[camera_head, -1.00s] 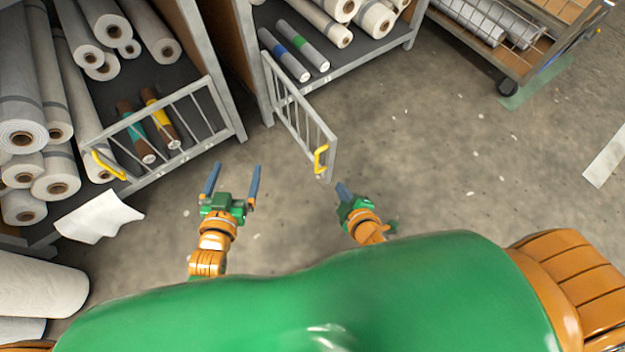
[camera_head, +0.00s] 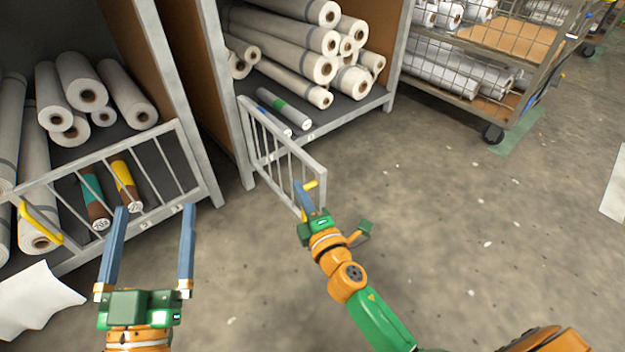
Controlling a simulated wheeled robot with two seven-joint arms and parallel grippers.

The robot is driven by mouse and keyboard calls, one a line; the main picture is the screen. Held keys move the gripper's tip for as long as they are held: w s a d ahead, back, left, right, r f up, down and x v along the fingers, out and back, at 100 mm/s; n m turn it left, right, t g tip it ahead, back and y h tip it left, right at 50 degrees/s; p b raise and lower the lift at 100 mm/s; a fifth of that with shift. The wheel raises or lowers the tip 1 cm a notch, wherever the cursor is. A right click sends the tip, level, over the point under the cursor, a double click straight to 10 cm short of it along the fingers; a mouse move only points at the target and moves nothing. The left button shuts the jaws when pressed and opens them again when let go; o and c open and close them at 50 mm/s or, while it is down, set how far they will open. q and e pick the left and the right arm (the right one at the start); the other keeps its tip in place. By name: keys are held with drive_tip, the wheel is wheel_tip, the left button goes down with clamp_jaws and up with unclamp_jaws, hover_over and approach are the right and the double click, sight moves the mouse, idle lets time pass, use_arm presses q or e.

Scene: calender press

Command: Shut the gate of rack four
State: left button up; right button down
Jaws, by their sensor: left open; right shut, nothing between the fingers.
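A grey barred gate (camera_head: 284,160) with a yellow handle (camera_head: 312,186) stands swung out from the left post of the middle rack (camera_head: 398,50). The rack's number is too small to read for sure. My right gripper (camera_head: 305,200) is shut and empty, its blue fingers at the free end of the gate beside the handle. I cannot tell whether they touch it. My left gripper (camera_head: 150,225) is open, its two blue fingers apart, in front of the left rack's gate (camera_head: 100,180), which lies across that rack's front and has its own yellow handle (camera_head: 40,222).
The middle rack holds white rolls (camera_head: 290,45) and two grey rolls with blue and green bands (camera_head: 285,110). A wire-sided cart (camera_head: 480,65) stands at the back right. A white sheet (camera_head: 35,300) lies at the lower left. The floor (camera_head: 480,240) on the right is mostly clear.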

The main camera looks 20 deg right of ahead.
sight(314, 180)
drive_tip(key=shift+w+d, duration=0.7)
drive_tip(key=shift+d, duration=0.25)
drive_tip(key=shift+w+d, duration=0.7)
drive_tip(key=shift+d, duration=0.25)
drive_tip(key=shift+d, duration=0.1)
